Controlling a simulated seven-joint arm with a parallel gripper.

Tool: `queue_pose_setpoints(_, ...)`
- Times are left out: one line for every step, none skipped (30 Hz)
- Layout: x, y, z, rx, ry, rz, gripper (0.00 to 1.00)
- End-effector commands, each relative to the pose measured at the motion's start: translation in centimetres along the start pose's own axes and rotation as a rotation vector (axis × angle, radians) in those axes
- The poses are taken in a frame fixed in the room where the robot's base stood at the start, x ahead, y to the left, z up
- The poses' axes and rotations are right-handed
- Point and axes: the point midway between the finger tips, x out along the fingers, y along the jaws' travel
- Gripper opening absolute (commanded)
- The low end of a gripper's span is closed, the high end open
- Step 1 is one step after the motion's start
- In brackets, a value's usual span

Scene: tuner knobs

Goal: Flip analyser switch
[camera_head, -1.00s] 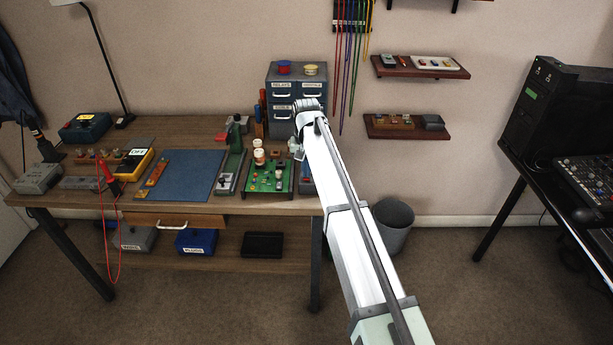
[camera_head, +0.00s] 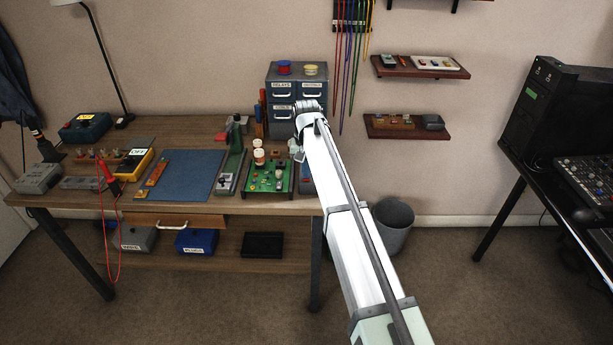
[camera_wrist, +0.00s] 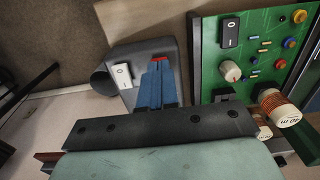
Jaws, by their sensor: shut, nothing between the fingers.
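A grey box (camera_wrist: 118,52) with a white rocker switch (camera_wrist: 123,75) shows in the wrist view; the rocker carries an "O" mark. I see no label naming it as the analyser. My gripper (camera_wrist: 158,68) has its blue fingers together and empty, over the box just right of the white rocker. A small red patch shows at the fingertips. Whether the fingers touch the box, I cannot tell. In the head view the box (camera_head: 306,186) is mostly hidden behind my arm, right of the green board.
The green circuit board (camera_wrist: 275,75) with a black rocker switch (camera_wrist: 230,32), knobs and a copper coil (camera_wrist: 278,105) stands close to the right of my fingers in the wrist view. In the head view, drawers (camera_head: 297,95) stand behind, and a blue mat (camera_head: 187,176) lies to the left.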

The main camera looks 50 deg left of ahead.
Motion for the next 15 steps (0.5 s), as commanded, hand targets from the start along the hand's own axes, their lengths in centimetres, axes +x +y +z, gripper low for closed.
queue_pose_setpoints(-0.3,0.0,0.0,0.0,0.001,0.0,0.0)
queue_pose_setpoints(-0.5,0.0,0.0,0.0,0.001,0.0,0.0)
queue_pose_setpoints(-0.8,0.0,0.0,0.0,0.001,0.0,0.0)
queue_pose_setpoints(-1.0,0.0,0.0,0.0,0.001,0.0,0.0)
queue_pose_setpoints(-1.2,0.0,0.0,0.0,0.002,0.0,0.0)
queue_pose_setpoints(-1.5,0.0,0.0,0.0,0.002,0.0,0.0)
queue_pose_setpoints(-1.7,0.0,0.0,0.0,0.002,0.0,0.0)
queue_pose_setpoints(-1.9,0.0,0.0,0.0,0.001,0.0,0.0)
queue_pose_setpoints(-2.2,0.0,0.0,0.0,0.001,0.0,0.0)
queue_pose_setpoints(-2.4,0.0,0.0,0.0,0.001,0.0,0.0)
queue_pose_setpoints(-2.5,0.0,0.0,0.0,0.001,0.0,0.0)
queue_pose_setpoints(-2.8,0.0,0.0,0.0,0.001,0.0,0.0)
queue_pose_setpoints(-3.0,0.0,0.0,0.0,0.001,0.0,0.0)
queue_pose_setpoints(-3.1,0.0,0.0,0.0,0.001,0.0,0.0)
queue_pose_setpoints(-3.4,0.0,0.0,0.0,0.001,0.0,0.0)
